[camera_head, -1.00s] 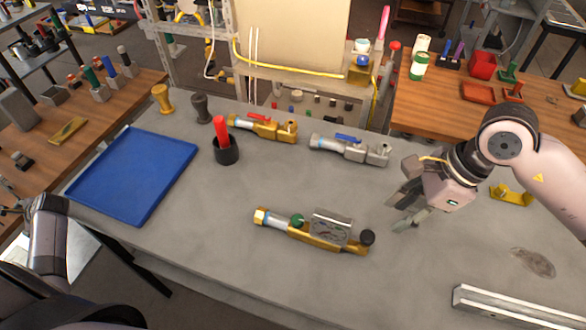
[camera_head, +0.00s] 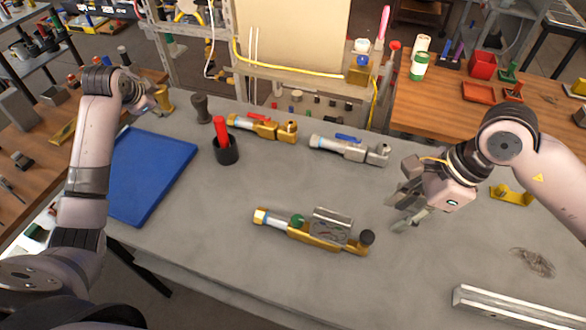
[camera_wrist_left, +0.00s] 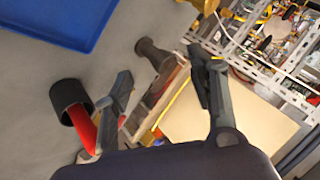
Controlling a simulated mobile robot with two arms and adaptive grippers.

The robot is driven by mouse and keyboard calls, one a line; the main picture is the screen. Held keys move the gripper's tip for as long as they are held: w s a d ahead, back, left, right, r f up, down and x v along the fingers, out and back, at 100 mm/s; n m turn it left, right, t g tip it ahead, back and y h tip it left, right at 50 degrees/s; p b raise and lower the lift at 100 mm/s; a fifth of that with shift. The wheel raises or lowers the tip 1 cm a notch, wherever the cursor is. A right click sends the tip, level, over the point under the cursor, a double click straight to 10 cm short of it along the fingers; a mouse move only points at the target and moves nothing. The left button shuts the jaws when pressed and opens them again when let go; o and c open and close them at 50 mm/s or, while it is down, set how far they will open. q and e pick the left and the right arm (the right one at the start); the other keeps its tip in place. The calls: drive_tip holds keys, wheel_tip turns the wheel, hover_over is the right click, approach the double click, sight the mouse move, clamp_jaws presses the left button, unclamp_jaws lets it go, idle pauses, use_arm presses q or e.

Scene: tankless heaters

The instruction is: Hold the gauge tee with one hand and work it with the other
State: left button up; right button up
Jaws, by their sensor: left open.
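A brass fitting (camera_head: 312,233), which looks like the gauge tee, lies on the grey bench at front centre. It has a white sleeve at its left end, a green knob, an upright grey plate and a black round part at its right end. My right gripper (camera_head: 396,208) is open and empty, just above and to the right of it, apart from it. My left gripper (camera_head: 154,100) is up at the far left, beyond the blue tray and far from the fitting. In the left wrist view its fingers (camera_wrist_left: 160,75) are spread with nothing held.
A blue tray (camera_head: 150,180) lies on the left. A black cup (camera_head: 226,152) with a red-handled tool, a dark post (camera_head: 202,108), a red-handled brass valve (camera_head: 270,128) and a blue-handled silver valve (camera_head: 350,150) stand or lie behind. A metal rail (camera_head: 520,308) lies front right. The bench's middle is clear.

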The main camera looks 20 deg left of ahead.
use_arm(q)
drive_tip(key=w+d+r+m+h, duration=0.1)
drive_tip(key=d+r+h, duration=0.15)
drive_tip(key=d, duration=0.55)
drive_tip(key=w+d+r+m+h, duration=0.2)
drive_tip(key=d+r, duration=0.1)
drive_tip(key=d, duration=0.4)
drive_tip(key=m+g+h, duration=0.3)
drive_tip(key=m+g, duration=0.5)
hover_over(321, 225)
drive_tip(key=w+a, duration=0.2)
drive_tip(key=a, duration=0.4)
wheel_tip(321, 225, down, 2)
drive_tip(key=x, duration=1.6)
drive_tip(key=shift+s+a+f, duration=0.1)
drive_tip(key=shift+s+f, duration=0.05)
drive_tip(key=shift+f, duration=0.1)
clamp_jaws()
